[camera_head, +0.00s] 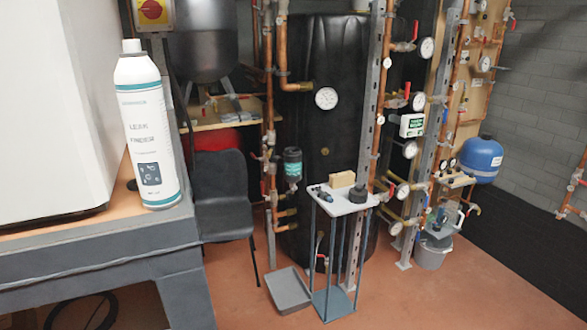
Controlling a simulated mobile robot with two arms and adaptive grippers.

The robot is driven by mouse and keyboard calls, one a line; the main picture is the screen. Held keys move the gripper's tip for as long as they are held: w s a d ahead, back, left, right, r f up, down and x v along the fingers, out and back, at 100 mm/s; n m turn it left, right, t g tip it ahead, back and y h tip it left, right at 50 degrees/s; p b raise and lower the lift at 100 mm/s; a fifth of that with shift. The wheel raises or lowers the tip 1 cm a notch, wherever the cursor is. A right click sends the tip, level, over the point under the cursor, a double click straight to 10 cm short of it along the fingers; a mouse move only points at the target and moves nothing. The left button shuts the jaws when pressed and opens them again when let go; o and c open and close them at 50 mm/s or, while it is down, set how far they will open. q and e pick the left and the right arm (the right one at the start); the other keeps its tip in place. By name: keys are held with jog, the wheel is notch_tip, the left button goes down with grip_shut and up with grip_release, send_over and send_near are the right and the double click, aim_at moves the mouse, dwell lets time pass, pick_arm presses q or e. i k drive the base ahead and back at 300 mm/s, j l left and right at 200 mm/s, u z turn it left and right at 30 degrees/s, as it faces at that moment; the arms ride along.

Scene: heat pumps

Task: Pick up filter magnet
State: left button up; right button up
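I cannot make out for certain which thing is the filter magnet. A dark cylindrical canister (292,165), perhaps the filter, is mounted at the copper pipes, left of a small stand. On the white top of the stand (340,205) lie a small dark blue and black item (323,193), a tan block (342,179) and a short black round piece (358,194). They are small in the head view and lack detail. Neither of my grippers is in view.
A leak finder spray can (148,130) stands on a grey-edged bench (105,243) close at left. A dark chair (222,195) and a grey tray (289,290) are near the stand. Pipes and gauges rise behind it.

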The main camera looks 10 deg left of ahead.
aim_at(328, 197)
jog(key=i+l, duration=0.25)
jog(key=l, duration=0.2)
jog(key=i+l, duration=0.25)
jog(key=l, duration=0.2)
jog(key=i+l, duration=0.2)
jog(key=l, duration=0.2)
